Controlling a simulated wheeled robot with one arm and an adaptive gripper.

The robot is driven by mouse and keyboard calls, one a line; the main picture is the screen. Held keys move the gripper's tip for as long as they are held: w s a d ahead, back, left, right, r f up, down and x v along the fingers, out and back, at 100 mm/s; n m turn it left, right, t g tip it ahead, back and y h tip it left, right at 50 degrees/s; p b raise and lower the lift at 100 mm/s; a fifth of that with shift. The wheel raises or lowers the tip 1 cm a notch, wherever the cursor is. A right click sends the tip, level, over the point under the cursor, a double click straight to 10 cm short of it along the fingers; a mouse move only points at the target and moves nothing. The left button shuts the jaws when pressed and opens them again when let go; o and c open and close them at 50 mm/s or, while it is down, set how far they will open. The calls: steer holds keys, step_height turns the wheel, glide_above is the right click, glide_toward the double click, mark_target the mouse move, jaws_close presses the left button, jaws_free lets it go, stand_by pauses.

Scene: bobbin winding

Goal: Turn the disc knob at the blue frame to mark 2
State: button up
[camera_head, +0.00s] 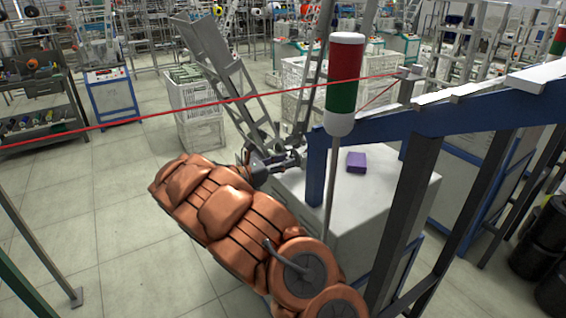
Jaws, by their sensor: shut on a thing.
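The blue frame (436,118) runs from the right edge to a short post at its left end. My gripper (292,158) is at the left side of that post, reaching in from the left. Its fingers are shut on the disc knob there. The knob is mostly hidden by the fingers and too small to make out, and its marks cannot be read in this view.
A red and green signal lamp (345,85) on a thin pole stands in front of the frame. A purple box (356,162) lies on a white cabinet (400,192) behind the post. A red line (180,107) crosses the view. Open tiled floor lies left.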

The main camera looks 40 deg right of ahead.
jaws_close()
steer(key=shift+f+m+b, duration=0.1)
steer(key=shift+m+b, duration=0.3)
steer(key=shift+b, duration=0.2)
steer(key=m+b, duration=0.1)
steer(key=b, duration=0.1)
steer(key=shift+f+m+b, duration=0.2)
steer(key=shift+m+b, duration=0.2)
steer(key=m+b, duration=0.5)
steer(key=b, duration=0.1)
steer(key=shift+s+b, duration=0.15)
steer(key=shift+b, duration=0.2)
steer(key=m+b, duration=0.4)
steer(key=shift+r, duration=0.15)
steer(key=o, duration=0.7)
jaws_free()
